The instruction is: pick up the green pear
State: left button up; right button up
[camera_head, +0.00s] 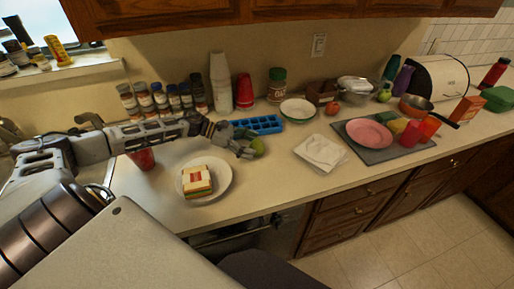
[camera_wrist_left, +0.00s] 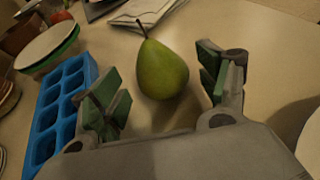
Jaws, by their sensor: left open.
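The green pear (camera_wrist_left: 163,72) lies on the counter between the two open fingers of my left gripper (camera_wrist_left: 160,90) in the left wrist view, with space on both sides of it. Its stem points up and left in that view. In the head view the pear (camera_head: 258,147) shows partly behind my left gripper (camera_head: 247,149), which reaches in from the left. The gripper is open and empty. My right gripper is not seen.
A blue ice tray (camera_head: 257,125) lies close behind the gripper; it also shows in the left wrist view (camera_wrist_left: 47,126). A plate (camera_head: 222,190) with a sandwich (camera_head: 197,181) is in front of the arm. White napkins (camera_head: 321,152) lie to the right, with bare counter between.

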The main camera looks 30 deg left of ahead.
pick_arm(q)
jog(key=shift+w+d+f, duration=0.1)
jog(key=shift+w+d, duration=0.15)
jog(key=shift+d, duration=0.4)
jog(key=shift+x, duration=0.75)
jog(key=shift+c, duration=0.4)
jog(key=c, duration=1)
